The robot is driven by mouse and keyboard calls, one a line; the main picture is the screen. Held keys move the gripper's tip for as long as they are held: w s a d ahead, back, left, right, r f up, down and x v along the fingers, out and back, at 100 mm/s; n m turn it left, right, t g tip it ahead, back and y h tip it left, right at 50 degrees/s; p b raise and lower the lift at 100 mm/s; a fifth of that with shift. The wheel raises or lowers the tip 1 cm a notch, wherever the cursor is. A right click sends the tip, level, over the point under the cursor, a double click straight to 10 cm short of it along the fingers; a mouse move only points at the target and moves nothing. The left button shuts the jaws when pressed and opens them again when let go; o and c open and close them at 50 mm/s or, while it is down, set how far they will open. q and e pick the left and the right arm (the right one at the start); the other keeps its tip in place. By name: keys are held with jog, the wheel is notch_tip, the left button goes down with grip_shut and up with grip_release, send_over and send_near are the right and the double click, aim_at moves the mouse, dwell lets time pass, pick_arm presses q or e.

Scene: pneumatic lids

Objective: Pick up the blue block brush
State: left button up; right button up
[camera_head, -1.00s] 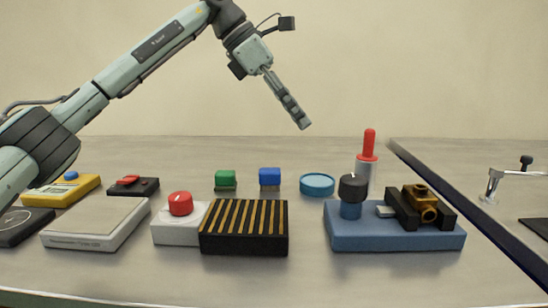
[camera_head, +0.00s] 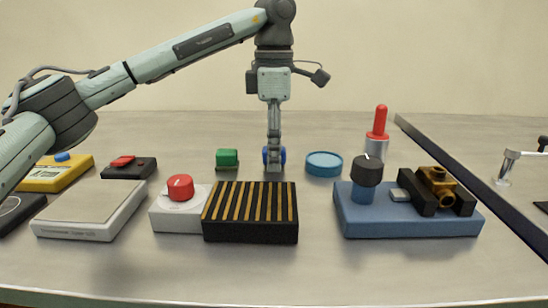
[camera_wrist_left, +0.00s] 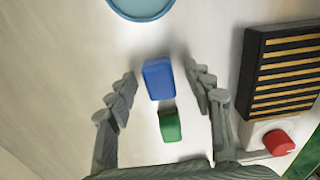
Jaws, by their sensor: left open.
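The blue block brush (camera_wrist_left: 158,80) lies between the two open fingers of my left gripper (camera_wrist_left: 162,82) in the left wrist view, with a gap on each side. In the head view the gripper (camera_head: 274,160) points straight down at the brush, and its fingers hide most of it. Only blue edges of the brush (camera_head: 282,155) show beside the fingers. A green block brush (camera_head: 227,158) stands just left of it. My right gripper is not in view.
A black box with gold stripes (camera_head: 250,212) stands in front of the brush. A round blue lid (camera_head: 323,164) lies to the right, near a red-topped bottle (camera_head: 379,128). A blue base with a black knob and brass part (camera_head: 408,222) is farther right. The table behind is clear.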

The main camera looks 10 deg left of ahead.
pick_arm(q)
grip_shut()
dwell(0.3)
